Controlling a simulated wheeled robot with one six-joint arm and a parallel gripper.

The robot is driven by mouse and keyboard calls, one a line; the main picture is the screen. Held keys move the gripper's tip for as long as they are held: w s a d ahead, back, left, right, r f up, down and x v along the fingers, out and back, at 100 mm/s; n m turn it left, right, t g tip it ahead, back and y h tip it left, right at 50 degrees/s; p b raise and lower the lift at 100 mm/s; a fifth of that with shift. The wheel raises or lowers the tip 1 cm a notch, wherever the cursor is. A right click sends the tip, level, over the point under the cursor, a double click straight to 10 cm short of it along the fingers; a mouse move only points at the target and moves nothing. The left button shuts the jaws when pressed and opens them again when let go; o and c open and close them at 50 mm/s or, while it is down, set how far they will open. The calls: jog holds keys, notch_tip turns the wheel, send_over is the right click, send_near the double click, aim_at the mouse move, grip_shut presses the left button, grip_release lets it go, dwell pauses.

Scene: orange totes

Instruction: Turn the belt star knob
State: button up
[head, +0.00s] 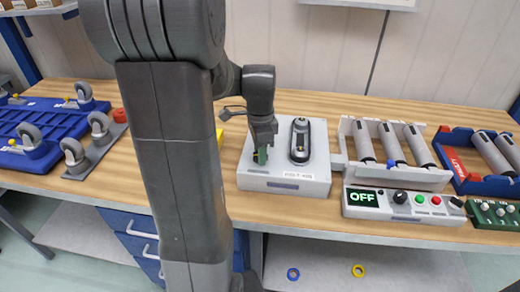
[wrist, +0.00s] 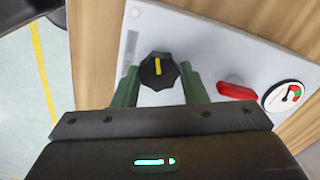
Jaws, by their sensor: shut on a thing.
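The star knob (wrist: 150,74) is black with a yellow pointer line and sits on a light grey panel (wrist: 200,45). In the wrist view the line runs nearly straight up and down. My gripper (wrist: 158,76) has its two green fingers on either side of the knob, shut on it. In the head view my gripper (head: 262,155) points down onto the left part of the white box (head: 285,186). The knob is hidden there by the fingers. The small label on the box is too small to read surely.
A red handle (wrist: 236,91) and a round gauge (wrist: 284,95) sit right of the knob. On the wooden bench, a roller rack (head: 395,175) and a control box reading OFF (head: 405,206) stand right. A blue caster frame (head: 40,135) lies left.

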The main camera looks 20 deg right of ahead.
jog(key=shift+r, duration=0.1)
dwell(0.3)
jog(key=o, duration=1)
notch_tip(320, 180, up, 14)
jog(key=shift+f, duration=0.15)
jog(key=shift+f, duration=0.1)
notch_tip(320, 180, down, 14)
jog(key=shift+r, duration=0.15)
dwell(0.5)
